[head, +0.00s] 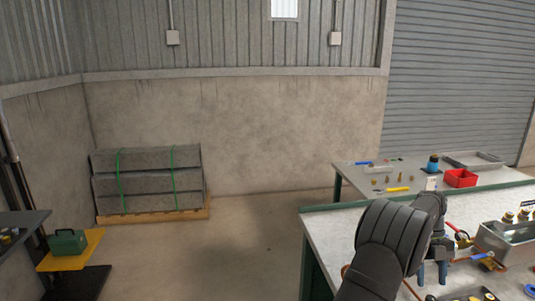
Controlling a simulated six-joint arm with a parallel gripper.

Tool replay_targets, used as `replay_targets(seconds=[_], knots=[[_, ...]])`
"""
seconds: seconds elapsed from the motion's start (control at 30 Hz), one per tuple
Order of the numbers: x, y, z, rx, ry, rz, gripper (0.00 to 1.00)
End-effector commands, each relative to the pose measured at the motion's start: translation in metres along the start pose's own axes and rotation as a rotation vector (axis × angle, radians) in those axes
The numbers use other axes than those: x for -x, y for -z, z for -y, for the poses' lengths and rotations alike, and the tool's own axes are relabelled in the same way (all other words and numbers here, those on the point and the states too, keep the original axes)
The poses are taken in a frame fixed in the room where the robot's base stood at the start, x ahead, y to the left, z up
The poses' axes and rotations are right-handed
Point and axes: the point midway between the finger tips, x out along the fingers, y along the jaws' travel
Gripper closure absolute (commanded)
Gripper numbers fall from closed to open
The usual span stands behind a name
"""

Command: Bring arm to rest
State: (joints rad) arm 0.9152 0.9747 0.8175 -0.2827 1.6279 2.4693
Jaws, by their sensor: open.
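My arm (387,238), dark grey and ribbed, reaches up from the bottom edge over the near workbench (330,222) at the right. My gripper (432,275) hangs down past the arm's bend, with two blue-grey fingers apart over the bench. I see nothing held between them. The arm hides part of the bench top, and whether the fingertips touch anything there is too small to tell.
A grey metal box (507,242), a blue-handled valve (482,257) and copper pipe crowd the bench right of my gripper. A second table (440,180) behind carries a red bin (460,178). Stacked slabs (147,180) stand at the left wall. The middle floor is clear.

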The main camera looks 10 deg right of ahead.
Motion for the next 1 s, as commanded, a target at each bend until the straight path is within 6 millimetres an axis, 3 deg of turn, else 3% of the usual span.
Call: replay_targets(seconds=[0.2, 0.4, 0.77, 1.0], knots=[[-0.032, 0.0, 0.0, 0.0, 0.0, -0.001, 0.52], [-0.043, 0.0, 0.0, 0.0, 0.001, 0.001, 0.52], [-0.044, 0.0, 0.0, 0.0, 0.001, 0.001, 0.52], [-0.02, -0.001, 0.0, 0.0, 0.003, 0.003, 0.52]])
